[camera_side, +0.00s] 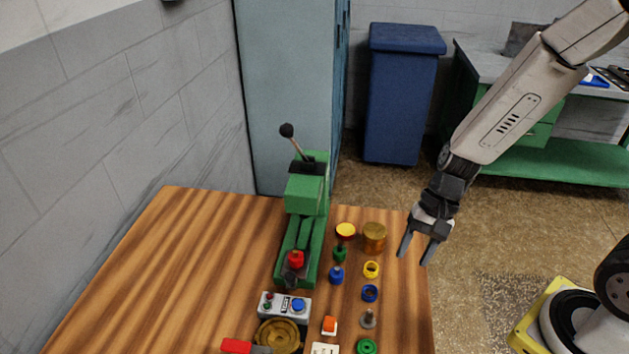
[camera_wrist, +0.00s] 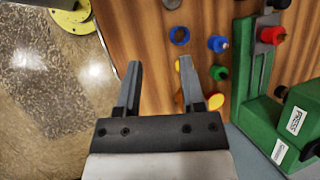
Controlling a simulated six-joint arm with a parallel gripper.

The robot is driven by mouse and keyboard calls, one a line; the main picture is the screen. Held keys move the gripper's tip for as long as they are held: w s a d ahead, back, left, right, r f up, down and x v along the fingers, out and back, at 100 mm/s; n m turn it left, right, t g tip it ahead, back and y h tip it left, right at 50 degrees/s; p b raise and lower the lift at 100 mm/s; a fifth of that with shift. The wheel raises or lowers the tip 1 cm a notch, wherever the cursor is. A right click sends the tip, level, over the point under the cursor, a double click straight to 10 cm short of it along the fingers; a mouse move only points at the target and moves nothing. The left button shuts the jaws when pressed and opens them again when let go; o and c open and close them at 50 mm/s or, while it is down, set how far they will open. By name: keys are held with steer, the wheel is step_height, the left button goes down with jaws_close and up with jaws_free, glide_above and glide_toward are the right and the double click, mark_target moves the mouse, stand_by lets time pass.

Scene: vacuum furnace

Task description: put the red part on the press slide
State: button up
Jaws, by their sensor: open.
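The green press (camera_side: 308,195) stands on the wooden table, with a black-knobbed lever on top. It also shows at the right in the wrist view (camera_wrist: 262,115), with a "PRESS" label. A red part (camera_side: 295,259) sits on the press slide, at the front end of the green bed. In the wrist view the red part (camera_wrist: 272,34) is on the grey slide (camera_wrist: 262,58). My gripper (camera_side: 412,250) is open and empty above the table's right edge, right of the press and apart from the red part. Its two fingers also show in the wrist view (camera_wrist: 158,64).
Right of the press are several small parts, including a yellow-topped red one (camera_side: 345,231), a brass cylinder (camera_side: 374,237) and a blue ring (camera_side: 370,293). A button box (camera_side: 285,305) and a brass dish (camera_side: 279,337) are in front. The table's left side is clear.

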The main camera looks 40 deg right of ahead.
steer(key=d+r+n+t+h, duration=0.3)
steer(key=d+r+n+h, duration=0.1)
steer(key=n, duration=0.5)
steer(key=shift+w+d+n+h, duration=0.3)
steer(key=shift+d+h, duration=0.4)
steer(key=shift+d, duration=0.15)
